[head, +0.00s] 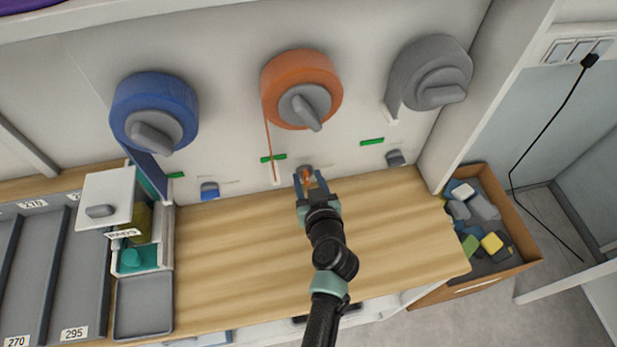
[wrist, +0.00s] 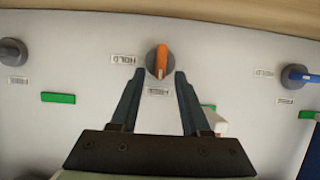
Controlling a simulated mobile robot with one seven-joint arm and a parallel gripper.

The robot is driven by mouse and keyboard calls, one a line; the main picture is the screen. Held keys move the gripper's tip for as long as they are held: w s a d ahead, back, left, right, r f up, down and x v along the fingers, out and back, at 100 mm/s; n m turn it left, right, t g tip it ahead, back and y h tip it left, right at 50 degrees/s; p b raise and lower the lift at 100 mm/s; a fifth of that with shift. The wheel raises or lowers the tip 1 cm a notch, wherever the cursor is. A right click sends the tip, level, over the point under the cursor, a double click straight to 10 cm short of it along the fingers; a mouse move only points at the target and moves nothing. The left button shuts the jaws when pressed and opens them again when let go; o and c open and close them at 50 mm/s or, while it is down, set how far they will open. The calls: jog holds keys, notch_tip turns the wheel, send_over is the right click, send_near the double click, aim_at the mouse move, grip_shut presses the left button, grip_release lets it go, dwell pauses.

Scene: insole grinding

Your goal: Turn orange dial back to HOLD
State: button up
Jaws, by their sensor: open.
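The orange dial (wrist: 161,62) is a dark round knob with an orange grip bar on the white wall panel. In the wrist view the bar stands nearly upright, in line with a second label (wrist: 158,91) that is too small to read surely. The HOLD label (wrist: 123,60) is beside the knob, to the left. In the head view the dial (head: 306,174) shows between my fingertips. My gripper (head: 311,183) is open and empty. In the wrist view its two fingers (wrist: 158,76) reach toward the knob from either side; I cannot tell whether they touch it.
Blue (head: 154,112), orange (head: 300,88) and grey (head: 430,74) rolls hang above. A blue dial (head: 209,190) and grey dial (head: 396,158) flank mine. A white-lidded container (head: 108,200) is left, a crate (head: 520,235) right. The wooden worktop (head: 240,250) is mostly clear.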

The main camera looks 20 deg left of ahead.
aim_at(310, 174)
grip_shut()
jog(key=shift+w+f+b, duration=0.1)
jog(key=shift+b, duration=0.2)
dwell(0.3)
jog(key=m+b, duration=0.1)
jog(key=m+y+b, duration=0.1)
jog(key=b, duration=0.1)
jog(key=d+m+g+y+b, duration=0.1)
jog(key=b, duration=0.1)
jog(key=shift+w+f, duration=0.3)
jog(key=m+b, duration=0.1)
jog(key=m+y+b, duration=0.1)
jog(key=b, duration=0.1)
jog(key=m+y+b, duration=0.1)
jog(key=b, duration=0.1)
jog(key=shift+w+d+f+m+g, duration=0.25)
jog(key=shift+d+f+m+g, duration=0.1)
jog(key=shift+m+g, duration=0.05)
jog(key=m+y+b, duration=0.1)
jog(key=m+b, duration=0.1)
jog(key=f+m+y+b, duration=0.1)
jog(key=m+b, duration=0.1)
jog(key=shift+w+d+y+b, duration=0.1)
jog(key=shift+d+y+b, duration=0.1)
jog(key=shift+y+b, duration=0.15)
jog(key=shift+f+m+y+b, duration=0.1)
jog(key=shift+m+y+b, duration=0.35)
jog(key=shift+m+b, duration=0.65)
jog(key=shift+m, duration=0.3)
